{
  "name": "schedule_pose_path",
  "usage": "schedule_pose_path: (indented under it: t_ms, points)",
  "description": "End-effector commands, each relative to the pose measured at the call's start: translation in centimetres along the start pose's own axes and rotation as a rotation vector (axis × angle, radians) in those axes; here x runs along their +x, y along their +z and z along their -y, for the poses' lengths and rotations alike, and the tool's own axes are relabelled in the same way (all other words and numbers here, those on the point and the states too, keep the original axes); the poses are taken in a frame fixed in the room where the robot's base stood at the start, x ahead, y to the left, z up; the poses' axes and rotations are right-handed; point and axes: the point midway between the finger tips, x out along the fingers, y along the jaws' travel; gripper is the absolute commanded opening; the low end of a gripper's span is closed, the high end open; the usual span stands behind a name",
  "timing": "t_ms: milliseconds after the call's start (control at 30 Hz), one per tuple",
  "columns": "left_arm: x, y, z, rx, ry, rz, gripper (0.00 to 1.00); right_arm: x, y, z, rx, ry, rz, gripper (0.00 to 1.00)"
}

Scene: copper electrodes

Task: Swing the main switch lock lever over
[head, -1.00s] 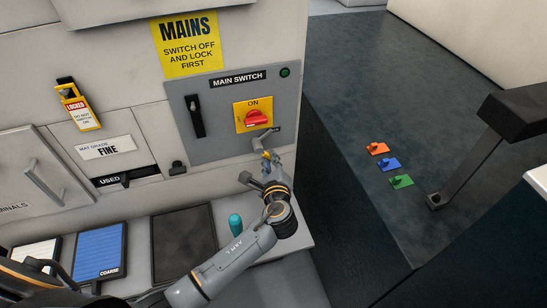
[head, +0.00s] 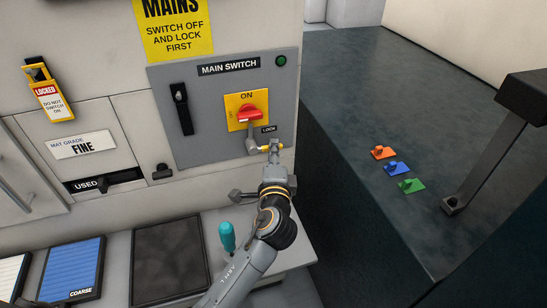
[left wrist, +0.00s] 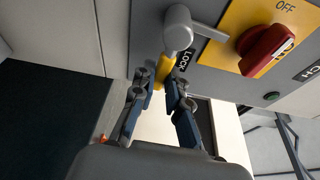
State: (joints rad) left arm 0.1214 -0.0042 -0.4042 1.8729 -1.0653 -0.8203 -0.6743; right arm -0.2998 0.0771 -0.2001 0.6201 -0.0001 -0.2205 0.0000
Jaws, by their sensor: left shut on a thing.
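The main switch lock lever (head: 252,146) is a grey arm low on the grey switch panel (head: 205,148), just below the red rotary switch (head: 250,113). In the left wrist view its round grey end (left wrist: 178,28) is close, with a yellow grip (left wrist: 163,72) between my fingers. My left gripper (head: 272,150) is shut on this yellow grip; it also shows in the left wrist view (left wrist: 160,92). The LOCK label (head: 268,129) is visible above the gripper. The red switch sits on a yellow ON/OFF plate (head: 234,98). My right gripper is out of view.
A black handle (head: 182,110) is left on the panel, and a green lamp (head: 281,60) is top right. Below are a ledge with mats (head: 75,268), a dark tray (head: 136,300) and a teal-handled object (head: 227,236). Orange, blue and green tags lie on the dark surface at right.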

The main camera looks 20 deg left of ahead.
Motion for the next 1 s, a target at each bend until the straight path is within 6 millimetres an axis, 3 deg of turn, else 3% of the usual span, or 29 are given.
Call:
schedule_pose_path:
  t_ms: [67, 100, 200, 567, 1000]
  points:
    - [0.0, -0.1, -0.1, -0.057, -0.020, 0.000, 0.00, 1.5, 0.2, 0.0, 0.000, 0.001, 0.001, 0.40]
    - [0.0, 0.0, 0.4, -0.055, -0.019, 0.000, 0.20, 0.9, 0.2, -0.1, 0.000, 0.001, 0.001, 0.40]
    - [0.0, 0.0, 0.4, -0.051, -0.018, 0.000, 0.37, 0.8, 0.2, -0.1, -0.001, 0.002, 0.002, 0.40]
    - [-0.4, -0.2, 0.2, -0.048, -0.014, -0.001, 0.37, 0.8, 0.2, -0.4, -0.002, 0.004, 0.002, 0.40]
    - [-4.6, -1.5, 0.2, -0.048, -0.014, -0.001, 0.37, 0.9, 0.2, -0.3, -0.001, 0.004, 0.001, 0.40]
